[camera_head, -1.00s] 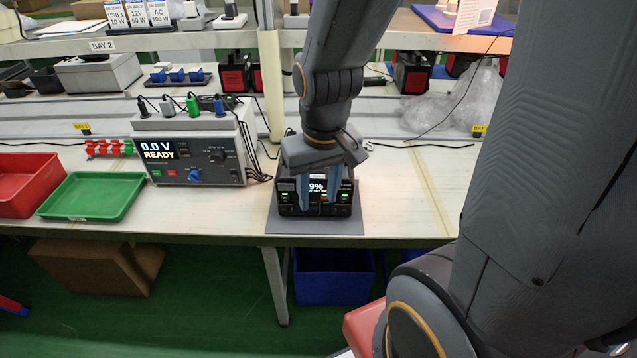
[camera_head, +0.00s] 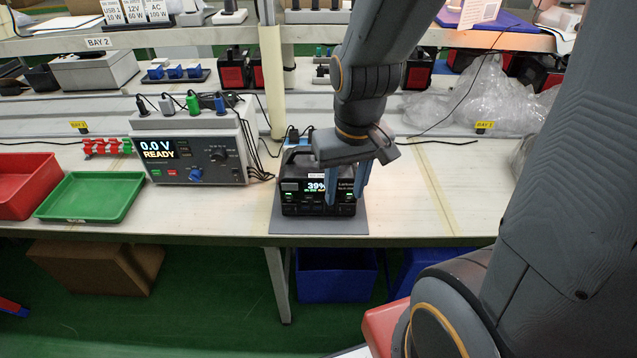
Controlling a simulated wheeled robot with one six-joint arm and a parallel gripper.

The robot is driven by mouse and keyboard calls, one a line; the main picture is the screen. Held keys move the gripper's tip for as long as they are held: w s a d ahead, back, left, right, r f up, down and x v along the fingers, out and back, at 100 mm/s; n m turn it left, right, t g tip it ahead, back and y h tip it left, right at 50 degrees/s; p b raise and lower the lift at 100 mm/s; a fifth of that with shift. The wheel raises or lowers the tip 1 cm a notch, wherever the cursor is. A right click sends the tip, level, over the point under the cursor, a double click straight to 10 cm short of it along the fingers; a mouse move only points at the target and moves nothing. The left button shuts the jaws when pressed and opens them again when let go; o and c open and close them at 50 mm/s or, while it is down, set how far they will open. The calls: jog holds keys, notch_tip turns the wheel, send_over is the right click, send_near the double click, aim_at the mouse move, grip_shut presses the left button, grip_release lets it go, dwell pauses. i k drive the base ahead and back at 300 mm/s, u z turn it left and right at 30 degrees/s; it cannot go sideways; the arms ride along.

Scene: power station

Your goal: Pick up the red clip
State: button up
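Several red clips (camera_head: 97,147) stand in a row at the back left of the bench, beside the tester with the "0.0 V READY" display. A green one is at the right end of the row. My gripper (camera_head: 347,194) points down in front of the right part of a black power station (camera_head: 302,198) showing 39%, far to the right of the clips. Its two blue fingers look apart, with nothing seen between them. Whether the fingertips touch the power station cannot be told.
The tester (camera_head: 195,160) with cables on top stands between the clips and the power station. A red tray (camera_head: 22,185) and a green tray (camera_head: 92,196) lie at the front left. The power station rests on a grey mat (camera_head: 320,227). The bench right of it is mostly clear.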

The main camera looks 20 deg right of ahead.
aim_at(114, 142)
jog(key=u, duration=2.3)
jog(key=i, duration=2.55)
jog(key=z, duration=2.6)
jog(key=i, duration=0.5)
jog(key=u, duration=0.1)
